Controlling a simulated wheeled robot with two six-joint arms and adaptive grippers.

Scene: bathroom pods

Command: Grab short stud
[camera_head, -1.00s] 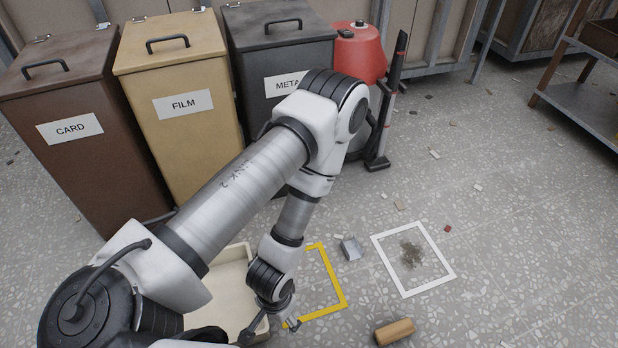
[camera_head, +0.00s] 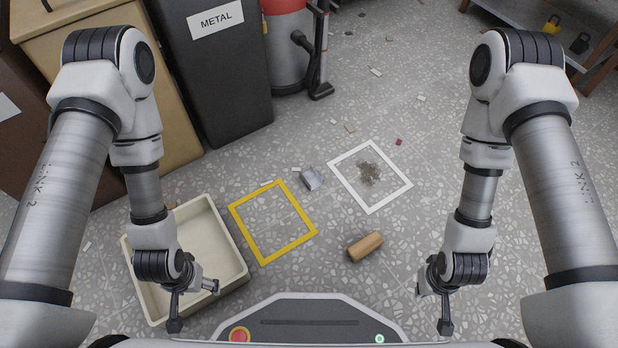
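A short grey metal piece (camera_head: 312,178), which looks like the short stud, lies on the floor between the yellow frame and the white frame. A tan wooden-looking block (camera_head: 365,246) lies on the floor nearer to me. My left gripper (camera_head: 193,306) is open and empty, above the cream tray's near right part. My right gripper (camera_head: 433,307) is open and empty, above bare floor to the right of the block. Both are well apart from the metal piece.
The yellow floor frame (camera_head: 305,236) is empty. A cream tray (camera_head: 237,262) stands at left. The METAL bin (camera_head: 222,90) and a red-topped vacuum (camera_head: 287,60) stand behind. Small chips dot the floor.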

